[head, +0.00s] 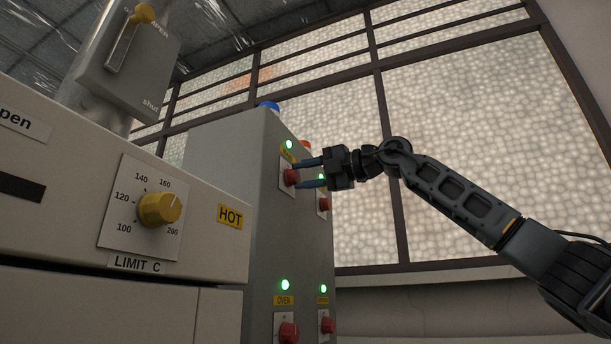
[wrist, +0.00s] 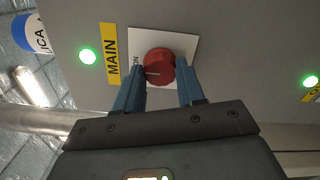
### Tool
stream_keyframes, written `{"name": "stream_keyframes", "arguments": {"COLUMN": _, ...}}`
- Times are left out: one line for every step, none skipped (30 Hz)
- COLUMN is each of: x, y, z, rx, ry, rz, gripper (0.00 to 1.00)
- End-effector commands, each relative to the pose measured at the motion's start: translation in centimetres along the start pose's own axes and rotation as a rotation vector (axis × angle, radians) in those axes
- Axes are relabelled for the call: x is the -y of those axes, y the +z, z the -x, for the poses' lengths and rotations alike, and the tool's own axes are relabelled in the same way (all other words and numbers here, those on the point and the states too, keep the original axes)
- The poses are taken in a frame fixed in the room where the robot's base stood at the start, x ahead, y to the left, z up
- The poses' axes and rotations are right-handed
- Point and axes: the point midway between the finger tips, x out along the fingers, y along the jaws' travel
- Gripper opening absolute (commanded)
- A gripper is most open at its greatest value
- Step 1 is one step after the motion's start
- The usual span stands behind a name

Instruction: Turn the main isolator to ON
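The main isolator is a red round knob (wrist: 158,64) on a white plate (wrist: 187,45), beside a yellow MAIN label (wrist: 110,52). In the wrist view a pale mark on the knob points left, towards the plate edge lettered ON. A green lamp (wrist: 87,56) by the label is lit. The knob also shows in the head view (head: 290,176) on the grey cabinet. My gripper (head: 299,174) is open, its two blue fingers at the knob, one to each side in the wrist view (wrist: 160,70). I cannot tell whether they touch it.
The grey cabinet (head: 228,190) carries other red knobs, including one labelled OVEN (head: 288,331), under lit green lamps. A neighbouring knob (head: 324,204) is close to my lower finger. An oven panel with a yellow dial (head: 160,209) stands at the left.

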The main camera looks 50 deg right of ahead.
Motion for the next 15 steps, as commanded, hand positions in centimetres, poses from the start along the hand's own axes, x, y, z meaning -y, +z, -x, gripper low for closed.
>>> {"name": "stream_keyframes", "arguments": {"x": 0.1, "y": 0.08, "z": 0.02, "rx": 0.001, "ry": -0.002, "rz": -0.001, "gripper": 0.43}}
{"name": "stream_keyframes", "arguments": {"x": 0.09, "y": 0.08, "z": 0.02, "rx": 0.001, "ry": -0.001, "rz": -0.001, "gripper": 0.46}}
{"name": "stream_keyframes", "arguments": {"x": 0.09, "y": 0.08, "z": 0.02, "rx": 0.001, "ry": -0.001, "rz": -0.001, "gripper": 0.5}}
{"name": "stream_keyframes", "arguments": {"x": 0.08, "y": 0.07, "z": 0.02, "rx": 0.001, "ry": -0.001, "rz": -0.001, "gripper": 0.53}}
{"name": "stream_keyframes", "arguments": {"x": 0.07, "y": 0.06, "z": 0.02, "rx": 0.001, "ry": -0.001, "rz": -0.001, "gripper": 0.56}}
{"name": "stream_keyframes", "arguments": {"x": 0.06, "y": 0.05, "z": 0.01, "rx": 0.001, "ry": -0.001, "rz": 0.0, "gripper": 0.59}}
{"name": "stream_keyframes", "arguments": {"x": 0.06, "y": 0.05, "z": 0.01, "rx": 0.001, "ry": -0.001, "rz": 0.0, "gripper": 0.62}}
{"name": "stream_keyframes", "arguments": {"x": 0.05, "y": 0.04, "z": 0.01, "rx": 0.001, "ry": -0.001, "rz": 0.0, "gripper": 0.64}}
{"name": "stream_keyframes", "arguments": {"x": 0.04, "y": 0.04, "z": 0.01, "rx": 0.001, "ry": -0.001, "rz": 0.0, "gripper": 0.64}}
{"name": "stream_keyframes", "arguments": {"x": 0.04, "y": 0.03, "z": 0.01, "rx": 0.0, "ry": 0.0, "rz": 0.0, "gripper": 0.64}}
{"name": "stream_keyframes", "arguments": {"x": 0.04, "y": 0.03, "z": 0.01, "rx": 0.0, "ry": 0.0, "rz": 0.0, "gripper": 0.64}}
{"name": "stream_keyframes", "arguments": {"x": 0.03, "y": 0.02, "z": 0.0, "rx": 0.0, "ry": 0.0, "rz": 0.0, "gripper": 0.64}}
{"name": "stream_keyframes", "arguments": {"x": 0.02, "y": 0.02, "z": 0.01, "rx": 0.0, "ry": 0.0, "rz": 0.0, "gripper": 0.64}}
{"name": "stream_keyframes", "arguments": {"x": 0.03, "y": 0.02, "z": 0.03, "rx": 0.0, "ry": 0.0, "rz": 0.0, "gripper": 0.64}}
{"name": "stream_keyframes", "arguments": {"x": 0.04, "y": 0.03, "z": 0.13, "rx": 0.001, "ry": 0.0, "rz": 0.0, "gripper": 0.64}}
